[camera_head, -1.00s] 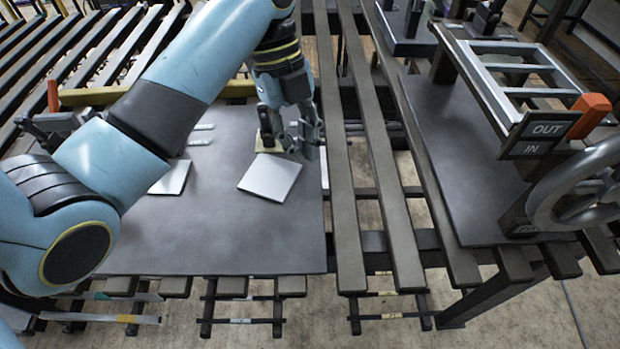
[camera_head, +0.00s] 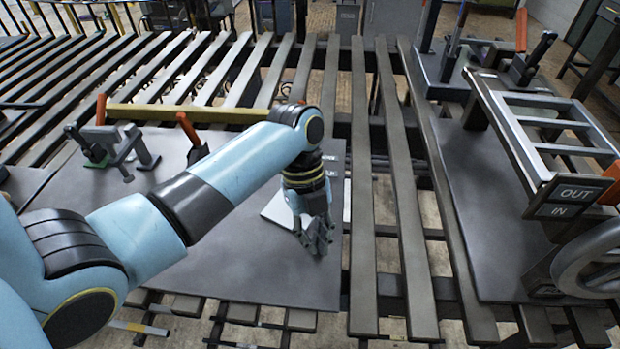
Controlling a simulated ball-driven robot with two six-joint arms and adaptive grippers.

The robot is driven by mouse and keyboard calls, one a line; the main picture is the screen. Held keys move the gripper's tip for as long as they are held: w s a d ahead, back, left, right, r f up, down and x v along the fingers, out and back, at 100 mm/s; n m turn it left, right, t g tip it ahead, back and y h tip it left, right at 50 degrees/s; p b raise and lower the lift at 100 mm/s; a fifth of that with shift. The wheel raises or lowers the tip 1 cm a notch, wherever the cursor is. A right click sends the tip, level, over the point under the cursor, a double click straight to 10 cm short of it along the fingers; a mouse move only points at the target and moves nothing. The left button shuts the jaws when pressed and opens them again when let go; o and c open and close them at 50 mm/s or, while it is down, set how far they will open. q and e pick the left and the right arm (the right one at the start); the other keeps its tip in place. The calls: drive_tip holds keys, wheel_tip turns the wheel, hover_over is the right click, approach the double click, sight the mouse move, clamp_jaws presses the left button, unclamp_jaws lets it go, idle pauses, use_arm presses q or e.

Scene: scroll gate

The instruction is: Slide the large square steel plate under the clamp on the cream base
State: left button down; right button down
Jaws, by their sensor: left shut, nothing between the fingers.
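A light square steel plate (camera_head: 277,210) lies on the dark board, partly hidden by my left gripper and arm. My left gripper (camera_head: 318,244) is shut and empty, pointing down at the plate's near right side; whether it touches the plate or the board I cannot tell. A clamp with an orange handle (camera_head: 187,128) rises behind my left forearm, which hides its lower part; its base colour does not show. Another orange-handled clamp (camera_head: 110,142), with a green part at its foot, stands at the board's far left. The cream base is not clearly visible. My right gripper is not in view.
The dark board (camera_head: 250,275) has bare room in front of the gripper. A yellow bar (camera_head: 180,113) runs along its back. Slats lie to the right, then a second dark board (camera_head: 480,215) with a rack, an OUT/IN sign (camera_head: 570,195) and a handwheel (camera_head: 590,260).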

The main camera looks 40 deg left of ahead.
sight(306, 223)
use_arm(q)
drive_tip(key=shift+w+a, duration=0.25)
drive_tip(key=shift+a, duration=0.25)
drive_tip(key=shift+w+a, duration=0.2)
drive_tip(key=shift+a, duration=0.3)
drive_tip(key=shift+w+a, duration=0.45)
drive_tip(key=shift+a, duration=0.3)
drive_tip(key=shift+p, duration=0.3)
